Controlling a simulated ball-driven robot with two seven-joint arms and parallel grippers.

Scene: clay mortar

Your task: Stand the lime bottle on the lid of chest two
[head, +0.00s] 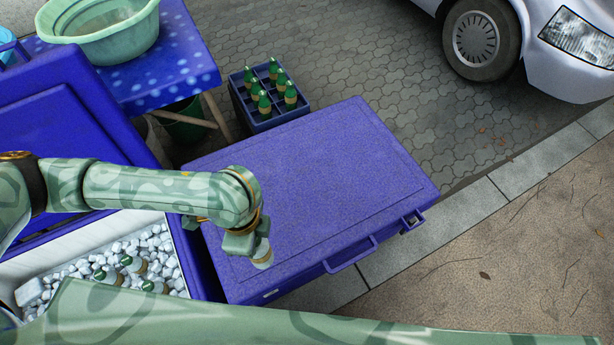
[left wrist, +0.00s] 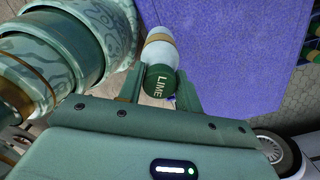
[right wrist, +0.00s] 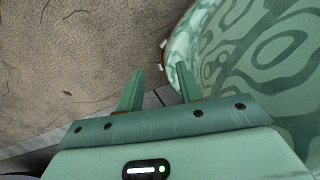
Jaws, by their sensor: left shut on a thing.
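The lime bottle (left wrist: 161,52) has a green cap reading LIME, a tan band and a pale lower part. My left gripper (left wrist: 160,98) is shut on it near the cap. In the head view my left gripper (head: 246,240) is over the near left part of a closed purple-blue chest lid (head: 310,180), and the bottle's pale lower end (head: 263,261) points down. I cannot tell whether it touches the lid. No number is readable on this chest. My right gripper (right wrist: 158,88) is open and empty above the paving; the head view does not show its fingers.
An open chest (head: 200,258) of ice with several bottles stands at left, its raised lid (head: 70,130) behind. A crate (head: 262,122) of green bottles stands beyond the closed chest. A table (head: 180,60) holds a green basin (head: 105,45). The rest of the closed lid is clear.

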